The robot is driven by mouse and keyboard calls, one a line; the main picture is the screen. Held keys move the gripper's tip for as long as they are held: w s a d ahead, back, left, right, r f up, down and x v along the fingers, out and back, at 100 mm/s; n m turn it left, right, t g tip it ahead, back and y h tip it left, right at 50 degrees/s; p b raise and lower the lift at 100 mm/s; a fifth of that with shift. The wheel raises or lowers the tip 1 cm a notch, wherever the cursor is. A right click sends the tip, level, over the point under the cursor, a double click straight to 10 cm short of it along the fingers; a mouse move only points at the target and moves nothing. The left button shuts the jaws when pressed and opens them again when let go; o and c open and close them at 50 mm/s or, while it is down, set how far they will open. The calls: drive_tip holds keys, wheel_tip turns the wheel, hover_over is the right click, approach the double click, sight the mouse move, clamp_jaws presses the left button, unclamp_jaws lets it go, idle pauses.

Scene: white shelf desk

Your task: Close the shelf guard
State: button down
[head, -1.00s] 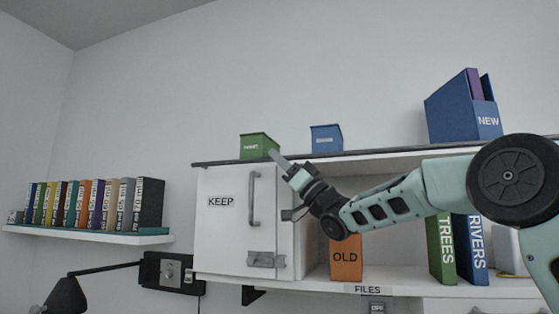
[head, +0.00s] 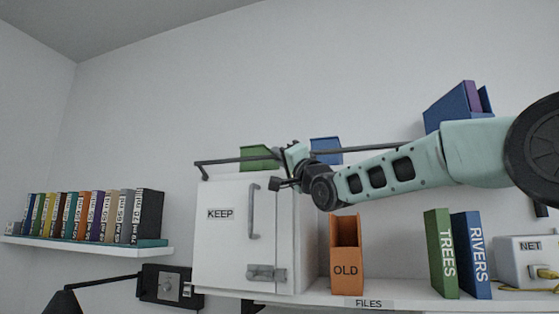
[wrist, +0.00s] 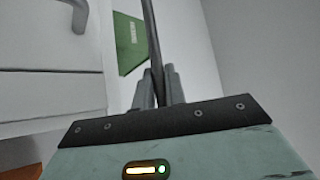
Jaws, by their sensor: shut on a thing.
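The shelf guard (head: 225,160) is a thin dark rail along the top of the white shelf unit. Its left end bends down to the cabinet top, and the rail stands a little above that top. My gripper (head: 293,155) is at the rail, right of the green box. In the wrist view the dark rail (wrist: 150,30) runs between the two grey fingers of my gripper (wrist: 158,85), which are shut on it. The far right end of the rail is hidden by my arm.
The green box (head: 257,152) and blue box (head: 326,146) stand behind the rail, close to my gripper. The KEEP cabinet (head: 225,240) is below left. The orange OLD file (head: 345,270) and the green TREES binder (head: 440,250) stand on the lower shelf.

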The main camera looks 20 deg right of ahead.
drive_tip(key=shift+w+d+r+m+g+h+p, duration=0.65)
drive_tip(key=shift+m+g+h+p, duration=0.4)
drive_tip(key=shift+m+p, duration=1.15)
drive_tip(key=shift+w+d+r+m+g+h+p, duration=0.45)
drive_tip(key=shift+w+m+g+h+p, duration=0.65)
drive_tip(key=shift+p, duration=1.75)
drive_tip(key=shift+w+d+r+m+g+h+p, duration=0.55)
drive_tip(key=shift+m+g+p, duration=0.7)
drive_tip(key=shift+m+p, duration=1.2)
drive_tip(key=shift+s, duration=0.2)
drive_tip(key=c, duration=1.5)
unclamp_jaws()
drive_tip(key=shift+o, duration=0.2)
drive_tip(key=shift+a, duration=0.1)
drive_tip(key=shift+f, duration=0.1)
drive_tip(key=b+v, duration=0.4)
drive_tip(key=v, duration=1.3)
drive_tip(key=shift+s+b, duration=0.15)
drive_tip(key=shift+b, duration=0.25)
